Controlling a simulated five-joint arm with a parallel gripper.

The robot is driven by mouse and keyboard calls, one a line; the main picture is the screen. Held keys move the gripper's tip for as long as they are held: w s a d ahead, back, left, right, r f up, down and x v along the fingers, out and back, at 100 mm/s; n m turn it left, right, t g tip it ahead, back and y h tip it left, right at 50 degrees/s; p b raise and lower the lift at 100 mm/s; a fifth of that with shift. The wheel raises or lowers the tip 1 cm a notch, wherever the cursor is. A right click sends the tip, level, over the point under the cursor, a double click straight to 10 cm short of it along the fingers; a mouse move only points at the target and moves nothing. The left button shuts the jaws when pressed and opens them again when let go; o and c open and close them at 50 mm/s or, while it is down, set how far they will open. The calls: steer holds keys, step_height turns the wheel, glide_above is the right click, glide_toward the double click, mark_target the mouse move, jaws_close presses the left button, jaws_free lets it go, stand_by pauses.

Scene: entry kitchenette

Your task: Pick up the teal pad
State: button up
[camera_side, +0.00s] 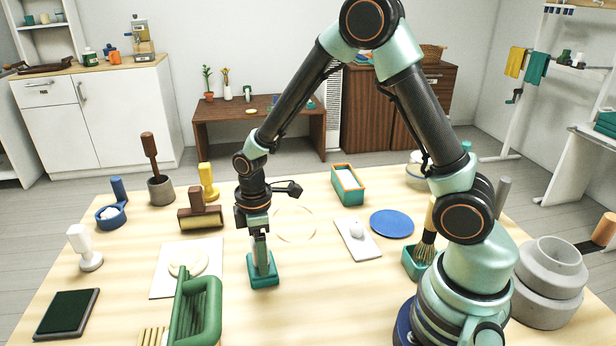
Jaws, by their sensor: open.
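The teal pad (264,280) is a small block with a squarish base, lying on the pale wooden table near the middle front. My gripper (260,250) points straight down directly above it, with its fingers reaching down to the upper part of the pad. The jaws are open. The fingers hide part of the pad's top, and I cannot tell whether they touch it. The pad rests on the table.
A white card (370,249), a blue disc (392,223) and a teal box with a brush (412,266) stand to the right.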

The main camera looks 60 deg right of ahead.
steer(key=shift+f, duration=0.1)
steer(key=shift+c, duration=0.3)
jaws_close()
step_height(320, 180, up, 20)
stand_by(0.4)
steer(key=c, duration=0.7)
jaws_free()
jaws_close()
